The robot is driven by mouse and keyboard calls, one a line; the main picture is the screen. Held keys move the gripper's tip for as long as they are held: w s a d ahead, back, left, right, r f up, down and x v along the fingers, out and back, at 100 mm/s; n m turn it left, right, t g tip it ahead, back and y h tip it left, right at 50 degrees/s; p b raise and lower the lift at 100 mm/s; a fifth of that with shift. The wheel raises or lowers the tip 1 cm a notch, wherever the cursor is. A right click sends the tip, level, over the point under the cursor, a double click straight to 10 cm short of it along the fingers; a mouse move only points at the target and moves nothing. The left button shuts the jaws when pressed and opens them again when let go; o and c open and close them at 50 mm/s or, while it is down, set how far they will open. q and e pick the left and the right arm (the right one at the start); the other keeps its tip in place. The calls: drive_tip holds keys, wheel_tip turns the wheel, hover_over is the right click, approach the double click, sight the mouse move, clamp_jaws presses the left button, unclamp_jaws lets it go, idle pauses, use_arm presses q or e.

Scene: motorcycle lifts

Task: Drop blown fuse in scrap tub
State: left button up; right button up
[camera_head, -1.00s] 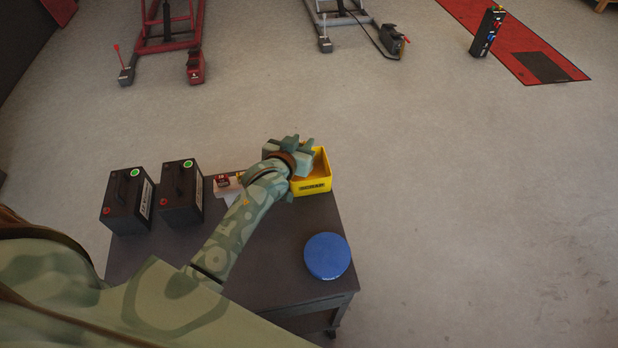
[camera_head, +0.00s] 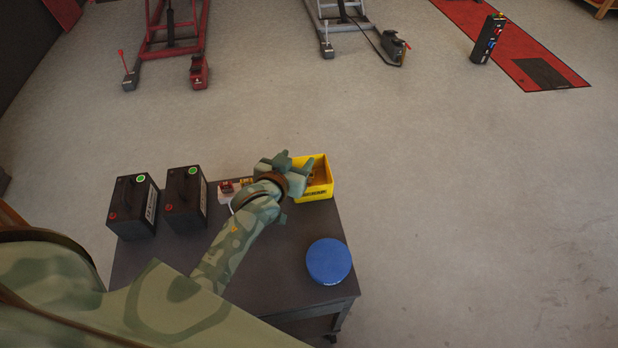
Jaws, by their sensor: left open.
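The yellow tub (camera_head: 318,190) stands at the far right corner of the dark cart top. My left gripper (camera_head: 298,162) is open and over the tub's left part, with its fingers toward the far side. It covers part of the tub's inside. The tub's floor shows brownish, and small details in it are too small to make out. I cannot pick out a blown fuse. A small white block with red and yellow parts (camera_head: 228,188) sits left of my gripper, partly hidden by my arm. My right gripper is not in view.
Two black batteries (camera_head: 133,207) with green dots stand on the cart's left side. A round blue lid or tin (camera_head: 328,262) lies at the right front. The cart top (camera_head: 270,270) is bare between. Red and grey lifts (camera_head: 172,40) stand on the floor beyond.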

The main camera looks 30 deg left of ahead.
use_arm(q)
drive_tip(key=a+p+v, duration=0.1)
drive_tip(key=p+v, duration=0.1)
drive_tip(key=v, duration=0.8)
drive_tip(key=shift+s+d+r, duration=0.15)
drive_tip(key=shift+s+d, duration=0.2)
drive_tip(key=shift+d, duration=0.15)
